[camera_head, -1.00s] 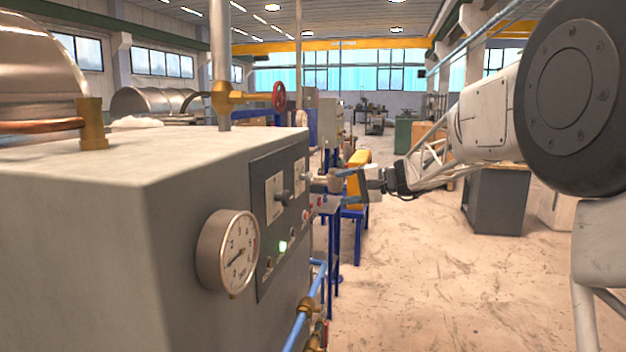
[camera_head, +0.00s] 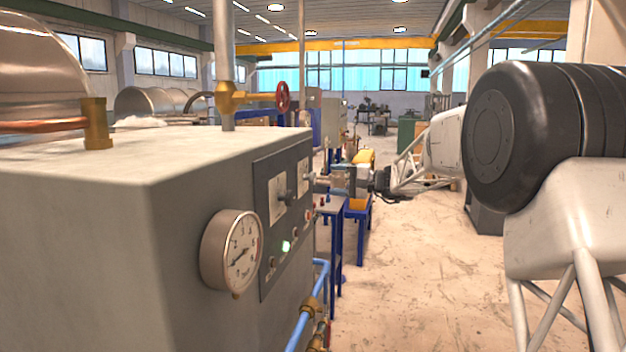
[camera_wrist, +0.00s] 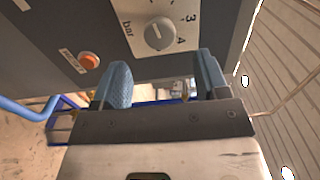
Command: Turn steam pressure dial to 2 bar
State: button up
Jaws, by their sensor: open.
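The pressure dial is a round grey knob (camera_wrist: 159,33) on a pale plate marked "bar", with 3 and 4 visible beside it in the wrist view. Its pointer setting is too small to read. My gripper (camera_wrist: 163,72) is open, its two blue-grey fingers apart with nothing between them. The knob lies just beyond the fingertips, roughly in line with the gap, and appears apart from them. In the head view my gripper (camera_head: 331,180) is close to the far part of the dark control panel (camera_head: 272,222), where the far knob is hard to make out.
An orange-red button (camera_wrist: 89,61) is beside the dial plate. A round gauge (camera_head: 232,250) and a green lamp (camera_head: 286,246) are on the near part of the machine. Blue pipes (camera_head: 312,300) run below the panel. Open floor (camera_head: 420,290) lies to the right.

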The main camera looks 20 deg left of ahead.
aim_at(315, 178)
jog(key=shift+a, duration=3.75)
jog(key=shift+c, duration=0.3)
jog(key=c, duration=0.9)
jog(key=shift+o, duration=0.2)
jog(key=shift+m, duration=0.4)
jog(key=m, duration=0.9)
